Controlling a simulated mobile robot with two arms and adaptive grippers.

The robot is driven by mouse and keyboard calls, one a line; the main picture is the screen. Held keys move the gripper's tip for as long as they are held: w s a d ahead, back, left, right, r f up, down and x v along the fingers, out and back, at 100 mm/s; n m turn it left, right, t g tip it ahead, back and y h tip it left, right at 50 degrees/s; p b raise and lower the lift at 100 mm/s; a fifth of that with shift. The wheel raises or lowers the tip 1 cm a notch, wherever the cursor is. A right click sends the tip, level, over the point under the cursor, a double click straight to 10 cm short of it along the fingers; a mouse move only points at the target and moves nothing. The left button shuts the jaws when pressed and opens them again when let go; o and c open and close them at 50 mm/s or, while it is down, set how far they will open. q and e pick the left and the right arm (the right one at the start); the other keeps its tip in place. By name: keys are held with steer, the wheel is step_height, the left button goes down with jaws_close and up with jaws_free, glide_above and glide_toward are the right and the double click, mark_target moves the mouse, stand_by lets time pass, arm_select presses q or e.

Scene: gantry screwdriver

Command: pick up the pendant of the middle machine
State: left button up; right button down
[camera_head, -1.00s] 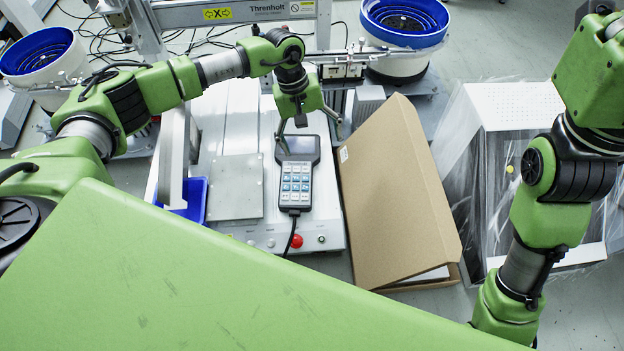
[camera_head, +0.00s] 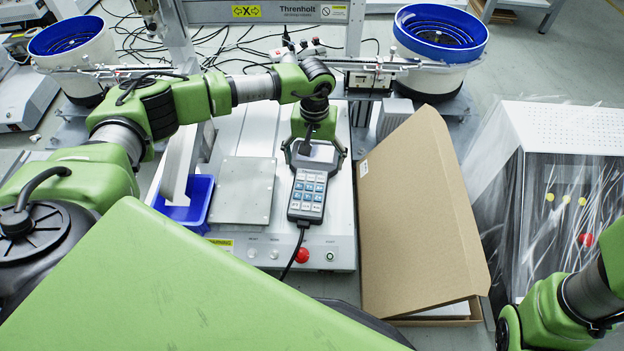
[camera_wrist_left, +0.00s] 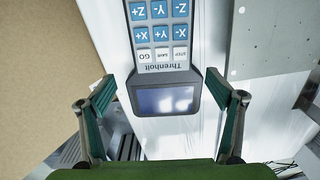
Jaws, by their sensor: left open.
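The pendant (camera_head: 306,194) is a dark grey handheld box with a small screen and blue and white keys. It lies on the white base of the machine (camera_head: 340,215), its cable running down past the front edge. My left gripper (camera_head: 316,158) is open above the pendant's screen end, its fingers to either side. In the left wrist view the pendant (camera_wrist_left: 163,45) shows screen end nearest me, between the open fingers of my left gripper (camera_wrist_left: 160,88), with a gap on both sides. My right gripper is not in view.
A brown cardboard box (camera_head: 415,215) leans right of the base. A blue bin (camera_head: 190,205) and a metal plate (camera_head: 243,190) are to the left. A red button (camera_head: 302,256) is on the front. Blue bowl feeders (camera_head: 440,35) and a plastic-wrapped cabinet (camera_head: 570,130) stand around.

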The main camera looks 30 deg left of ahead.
mark_target(312, 173)
arm_select(q)
steer(key=shift+s+a+f+b, duration=0.1)
steer(key=shift+f+b, duration=1.1)
steer(key=shift+f, duration=0.15)
steer(key=shift+s+a+f+b, duration=0.1)
steer(key=shift+f+b, duration=1.05)
steer(key=shift+f, duration=0.2)
steer(key=shift+r, duration=0.1)
steer(key=c, duration=1.6)
